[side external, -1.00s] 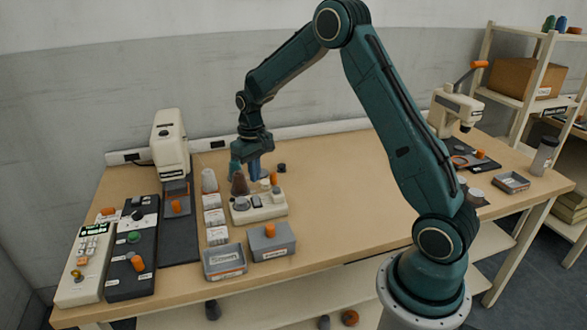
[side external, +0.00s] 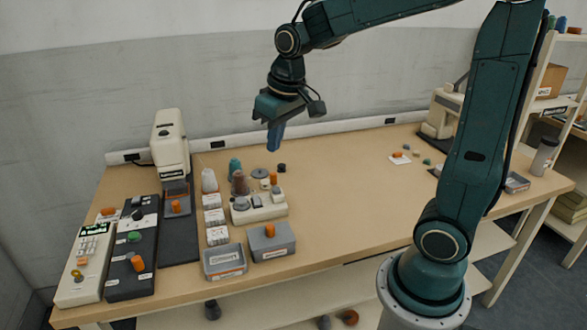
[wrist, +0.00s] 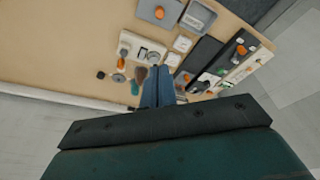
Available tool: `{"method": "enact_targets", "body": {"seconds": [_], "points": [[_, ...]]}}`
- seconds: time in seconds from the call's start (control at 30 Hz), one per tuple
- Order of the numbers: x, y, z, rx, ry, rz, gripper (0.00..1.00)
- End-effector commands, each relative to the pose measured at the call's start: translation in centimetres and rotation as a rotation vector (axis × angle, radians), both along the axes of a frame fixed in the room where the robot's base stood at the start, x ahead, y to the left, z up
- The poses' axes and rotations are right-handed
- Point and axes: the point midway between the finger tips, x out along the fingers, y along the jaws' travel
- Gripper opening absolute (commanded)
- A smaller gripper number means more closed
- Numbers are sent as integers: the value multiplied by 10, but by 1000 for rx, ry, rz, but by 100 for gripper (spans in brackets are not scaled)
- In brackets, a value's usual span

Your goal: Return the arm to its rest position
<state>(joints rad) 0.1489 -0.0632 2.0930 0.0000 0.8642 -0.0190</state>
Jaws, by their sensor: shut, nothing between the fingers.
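My gripper (side external: 274,138) is shut and empty, its blue fingers pointing down in the air above the back of the table (side external: 340,190). In the wrist view the closed fingers (wrist: 158,88) reach out over the table. Below and left of it, in the side view, a cream fixture (side external: 258,207) stands with a brown cone (side external: 240,184) and an orange knob. A teal spool (side external: 235,167) and a white cone (side external: 209,181) stand beside it. None of these touches my gripper.
Black and cream control panels (side external: 131,250) and a white machine (side external: 169,145) occupy the left. The table's middle is clear. Small coloured pieces lie near a white card (side external: 400,160) at the right.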

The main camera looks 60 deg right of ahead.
Motion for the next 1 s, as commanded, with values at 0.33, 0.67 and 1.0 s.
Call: {"method": "enact_targets", "body": {"seconds": [0.33,0.67,1.0], "points": [[-67,27,27,-10,-98,53,0],[-128,44,31,-12,-188,100,0],[-164,51,24,-11,-242,128,0]]}}
